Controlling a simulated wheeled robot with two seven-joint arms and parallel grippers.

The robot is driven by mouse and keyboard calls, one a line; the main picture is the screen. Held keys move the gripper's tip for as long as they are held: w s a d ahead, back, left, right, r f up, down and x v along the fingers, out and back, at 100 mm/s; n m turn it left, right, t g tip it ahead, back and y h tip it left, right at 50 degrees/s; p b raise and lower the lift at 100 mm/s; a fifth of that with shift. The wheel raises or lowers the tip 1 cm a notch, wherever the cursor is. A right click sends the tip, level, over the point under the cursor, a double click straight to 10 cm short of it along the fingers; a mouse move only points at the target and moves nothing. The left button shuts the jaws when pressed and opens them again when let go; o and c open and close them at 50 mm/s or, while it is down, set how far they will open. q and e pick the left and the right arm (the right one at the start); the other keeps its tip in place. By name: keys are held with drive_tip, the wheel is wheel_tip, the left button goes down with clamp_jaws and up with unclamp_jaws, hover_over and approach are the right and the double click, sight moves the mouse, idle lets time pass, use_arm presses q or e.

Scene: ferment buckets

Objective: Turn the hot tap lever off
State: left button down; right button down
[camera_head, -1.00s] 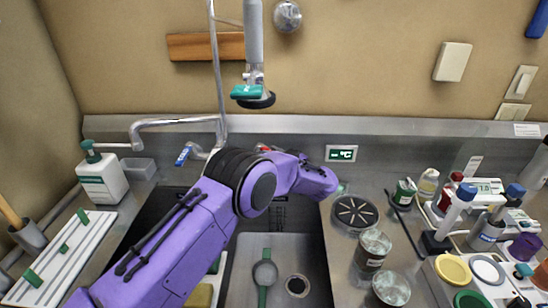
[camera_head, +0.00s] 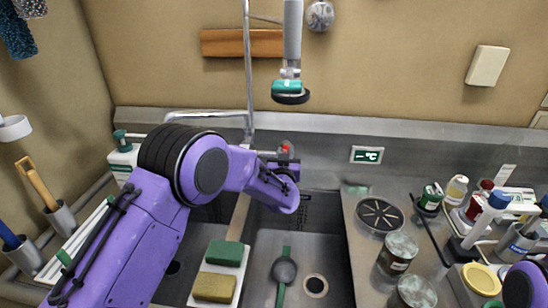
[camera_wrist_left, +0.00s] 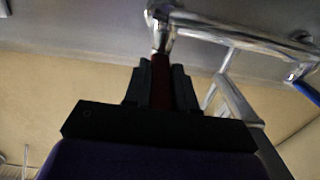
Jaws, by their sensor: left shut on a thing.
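The hot tap lever (camera_head: 285,149) is red and sits on the chrome tap at the back of the sink, partly hidden by my left gripper. My left gripper (camera_head: 283,168) is at this lever. In the left wrist view, the dark fingers (camera_wrist_left: 160,88) are shut on the dark red lever (camera_wrist_left: 160,72), one on each side, with chrome pipework (camera_wrist_left: 215,28) above. The chrome spout (camera_head: 205,115) runs left from the riser. The cold lever, blue, shows in the left wrist view (camera_wrist_left: 308,93); my arm hides it in the head view. My right gripper is out of view.
The sink (camera_head: 262,262) holds a green-handled strainer (camera_head: 284,270). A green sponge (camera_head: 225,252) and a yellow sponge (camera_head: 215,286) lie on a white strip. A spray head (camera_head: 291,90) hangs above the tap. Jars and bottles crowd the right counter.

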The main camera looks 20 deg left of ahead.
use_arm(q)
drive_tip(key=shift+w+a+r+m+h, duration=0.1)
drive_tip(key=shift+r+m+h, duration=0.2)
drive_tip(key=shift+h, duration=0.2)
drive_tip(key=c, duration=0.9)
unclamp_jaws()
drive_tip(key=shift+a+f, duration=0.1)
drive_tip(key=shift+f, duration=0.05)
drive_tip(key=shift+s+d+f, duration=0.1)
drive_tip(key=shift+s+d, duration=0.1)
drive_tip(key=shift+s, duration=0.2)
drive_tip(key=b+v, duration=0.3)
drive_tip(key=v, duration=0.6)
drive_tip(key=shift+s, duration=0.35)
